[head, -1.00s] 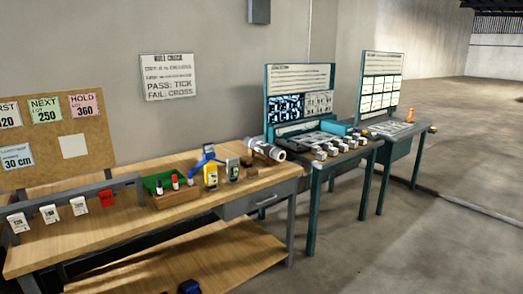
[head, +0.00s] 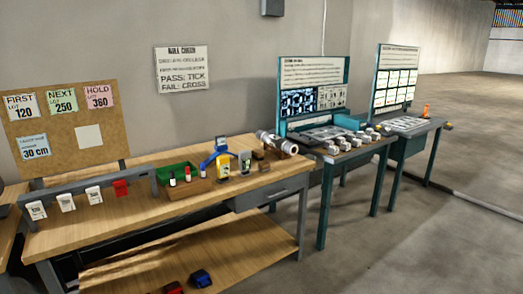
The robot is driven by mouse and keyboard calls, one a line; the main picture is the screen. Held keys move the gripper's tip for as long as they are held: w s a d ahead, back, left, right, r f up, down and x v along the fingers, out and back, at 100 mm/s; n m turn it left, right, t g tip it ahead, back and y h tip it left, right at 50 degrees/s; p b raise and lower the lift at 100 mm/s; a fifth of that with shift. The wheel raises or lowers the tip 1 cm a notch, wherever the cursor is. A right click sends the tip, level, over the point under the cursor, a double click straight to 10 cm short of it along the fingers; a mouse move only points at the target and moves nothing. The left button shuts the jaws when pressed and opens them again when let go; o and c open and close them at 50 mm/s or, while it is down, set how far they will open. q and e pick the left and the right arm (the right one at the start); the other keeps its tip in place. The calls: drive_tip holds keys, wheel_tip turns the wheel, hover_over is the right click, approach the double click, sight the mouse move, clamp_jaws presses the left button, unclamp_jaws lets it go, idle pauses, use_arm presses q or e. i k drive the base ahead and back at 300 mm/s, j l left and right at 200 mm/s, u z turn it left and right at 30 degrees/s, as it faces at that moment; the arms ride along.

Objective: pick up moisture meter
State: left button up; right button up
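Two small upright handheld devices stand on the wooden workbench (head: 130,222), near its right end. One is a yellow device (head: 223,167) with a pale face. The other is a dark grey device (head: 245,161) with a light screen, just to its right. Either could be the moisture meter; they are too small to tell. A blue angled object (head: 208,160) with a raised head stands close behind and left of the yellow device. Neither of my grippers is in view.
A grey-white cylinder (head: 278,144) and brown block (head: 262,166) lie right. White tagged cards (head: 66,202) line a rail. Red and blue items (head: 201,278) lie low. Floor at right is clear.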

sight(223, 166)
drive_tip(key=i, duration=0.7)
drive_tip(key=i+j+z, duration=0.1)
drive_tip(key=i, duration=1.3)
drive_tip(key=i+j+z, duration=0.1)
drive_tip(key=i, duration=0.6)
drive_tip(key=i+j, duration=0.2)
drive_tip(key=i, duration=0.45)
drive_tip(key=u, duration=1.6)
